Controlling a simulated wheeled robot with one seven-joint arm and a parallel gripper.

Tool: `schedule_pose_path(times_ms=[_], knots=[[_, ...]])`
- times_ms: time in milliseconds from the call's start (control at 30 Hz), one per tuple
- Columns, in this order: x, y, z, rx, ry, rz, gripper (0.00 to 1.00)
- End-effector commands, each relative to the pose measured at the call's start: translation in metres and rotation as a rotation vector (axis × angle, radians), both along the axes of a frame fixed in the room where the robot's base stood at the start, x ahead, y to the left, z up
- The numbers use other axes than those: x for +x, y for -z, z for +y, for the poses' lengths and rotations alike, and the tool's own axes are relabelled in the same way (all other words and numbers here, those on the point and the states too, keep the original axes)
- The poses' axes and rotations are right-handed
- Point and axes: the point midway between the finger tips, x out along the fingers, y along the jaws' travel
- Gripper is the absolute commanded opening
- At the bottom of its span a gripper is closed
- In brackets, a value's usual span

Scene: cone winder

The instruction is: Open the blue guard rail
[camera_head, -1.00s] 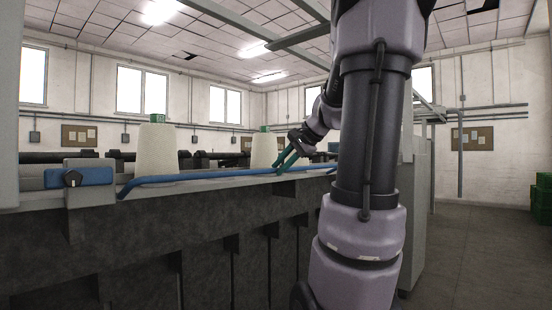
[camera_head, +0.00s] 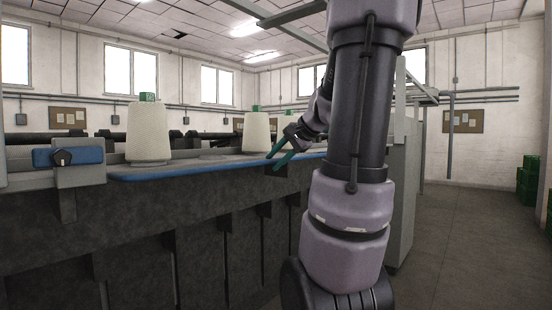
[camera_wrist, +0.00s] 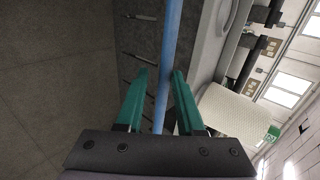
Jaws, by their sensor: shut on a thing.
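The blue guard rail (camera_head: 200,170) runs along the front edge of the winder's grey top in the head view. In the wrist view the rail (camera_wrist: 172,30) is a long blue bar passing between my green fingers. My gripper (camera_head: 271,161) is at the rail's far part in the head view, fingers slanting down onto it. My gripper (camera_wrist: 164,73) is shut on the rail, one finger on each side. My arm hides the rail's right end in the head view.

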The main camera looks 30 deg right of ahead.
Motion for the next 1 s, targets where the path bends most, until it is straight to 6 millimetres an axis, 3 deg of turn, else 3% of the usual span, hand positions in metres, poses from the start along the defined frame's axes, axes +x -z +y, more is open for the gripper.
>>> schedule_pose_path(times_ms=[33,267,300,1000], knots=[[-0.0050,0.0147,-0.0008,-0.003,-0.001,0.031,0.00],[-0.0051,0.0147,-0.0014,-0.003,0.002,0.031,0.00],[-0.0050,0.0144,-0.0016,-0.003,0.002,0.031,0.49],[-0.0042,0.0104,0.0011,0.001,-0.003,0.023,0.49]])
